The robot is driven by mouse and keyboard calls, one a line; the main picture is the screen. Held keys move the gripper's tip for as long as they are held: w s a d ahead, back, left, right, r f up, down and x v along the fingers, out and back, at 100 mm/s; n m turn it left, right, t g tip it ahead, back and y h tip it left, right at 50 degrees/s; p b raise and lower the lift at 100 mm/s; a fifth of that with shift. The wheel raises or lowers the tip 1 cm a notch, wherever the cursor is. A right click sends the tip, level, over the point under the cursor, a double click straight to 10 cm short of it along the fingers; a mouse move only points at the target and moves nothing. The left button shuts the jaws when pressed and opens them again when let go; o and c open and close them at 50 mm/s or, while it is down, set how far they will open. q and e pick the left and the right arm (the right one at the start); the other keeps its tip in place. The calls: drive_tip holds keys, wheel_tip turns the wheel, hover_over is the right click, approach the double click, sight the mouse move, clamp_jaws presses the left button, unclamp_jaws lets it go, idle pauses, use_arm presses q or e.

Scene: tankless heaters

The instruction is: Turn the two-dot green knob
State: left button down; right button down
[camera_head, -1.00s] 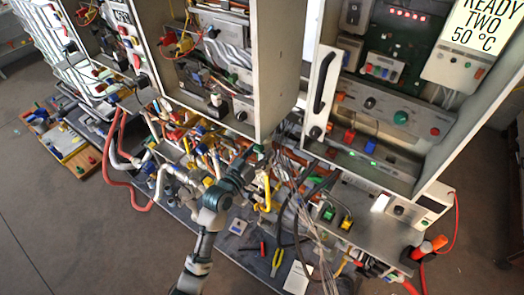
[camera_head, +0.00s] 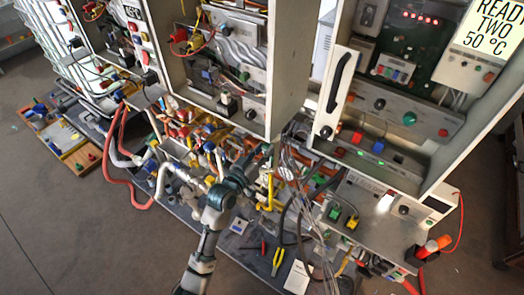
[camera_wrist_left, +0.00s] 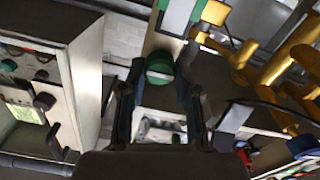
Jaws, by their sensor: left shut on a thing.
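My left gripper (camera_head: 262,154) is at the pipework below the middle open cabinet in the head view. In the left wrist view its fingers (camera_wrist_left: 160,92) stand either side of a round green knob (camera_wrist_left: 160,69), shut on it. No dots can be made out on this knob. In the head view the gripper hides it. Another green knob (camera_head: 409,118) is on the panel in the right cabinet, apart from the gripper; its markings are too small to read. My right gripper is not in view.
Yellow pipes (camera_wrist_left: 233,45) run close to the right of the fingers in the wrist view. A white box with dials (camera_wrist_left: 52,82) is at the left. Loose wires (camera_head: 297,180) hang just right of the gripper in the head view. Pliers (camera_head: 278,262) lie on the lower board.

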use_arm(q)
drive_tip(key=n+p, duration=0.3)
drive_tip(key=shift+d+r+p, duration=0.1)
drive_tip(key=shift+p, duration=0.2)
drive_tip(key=shift+n+p, duration=0.7)
drive_tip(key=shift+n, duration=0.2)
drive_tip(key=shift+n+p, duration=0.45)
drive_tip(key=shift+n, duration=0.65)
drive_tip(key=shift+f+n, duration=0.2)
drive_tip(key=shift+n, duration=0.8)
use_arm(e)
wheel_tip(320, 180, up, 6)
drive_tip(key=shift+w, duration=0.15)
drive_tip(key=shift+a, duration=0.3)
